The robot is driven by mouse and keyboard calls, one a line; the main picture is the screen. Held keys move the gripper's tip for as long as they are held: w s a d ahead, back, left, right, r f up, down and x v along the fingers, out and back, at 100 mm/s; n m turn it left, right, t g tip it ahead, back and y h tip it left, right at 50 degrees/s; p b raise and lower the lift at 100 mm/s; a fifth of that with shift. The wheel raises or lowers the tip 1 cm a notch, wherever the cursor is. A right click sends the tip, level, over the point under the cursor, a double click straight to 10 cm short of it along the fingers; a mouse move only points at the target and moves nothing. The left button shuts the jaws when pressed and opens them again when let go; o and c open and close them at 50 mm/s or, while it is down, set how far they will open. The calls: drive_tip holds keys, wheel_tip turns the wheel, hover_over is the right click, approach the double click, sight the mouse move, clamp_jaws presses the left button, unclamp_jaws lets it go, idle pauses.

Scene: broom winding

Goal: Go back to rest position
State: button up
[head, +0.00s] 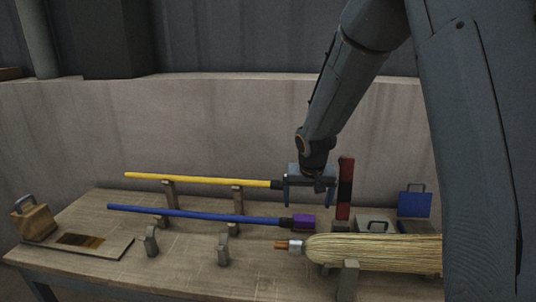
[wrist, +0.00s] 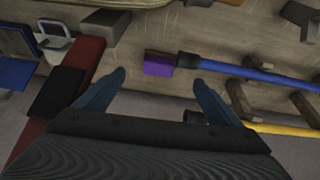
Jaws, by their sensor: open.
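My gripper (head: 311,190) is open and empty, fingers pointing down, above the back of the table near the dark end of the yellow handle (head: 205,179). In the wrist view its two blue-grey fingers (wrist: 158,88) are spread apart with nothing between the tips. The blue handle (head: 185,214) with a purple end (head: 303,222) rests on supports in front of it. The purple end also shows beyond the fingertips in the wrist view (wrist: 158,66). A straw broom head (head: 375,250) lies at the front right of the table.
A red and black upright post (head: 344,190) stands close right of my gripper. A blue box (head: 414,204) and a grey case with a handle (head: 375,227) are behind the broom. A wooden block with a handle (head: 33,217) and a board (head: 85,243) sit at the left end.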

drive_tip(key=shift+n+g, duration=0.4)
drive_tip(key=shift+g, duration=0.2)
drive_tip(key=s, duration=0.3)
drive_tip(key=s+r, duration=0.1)
drive_tip(key=s, duration=0.3)
drive_tip(key=s+r, duration=0.1)
drive_tip(key=s, duration=0.3)
drive_tip(key=shift+d+r, duration=0.25)
drive_tip(key=shift+d, duration=0.1)
drive_tip(key=s+d+n+g, duration=0.1)
drive_tip(key=s, duration=1.3)
drive_tip(key=shift+s+f+g+y+p, duration=0.2)
drive_tip(key=shift+f+g+y+p, duration=0.1)
drive_tip(key=shift+f+y+p, duration=0.15)
drive_tip(key=shift+d, duration=0.1)
drive_tip(key=shift+c, duration=0.4)
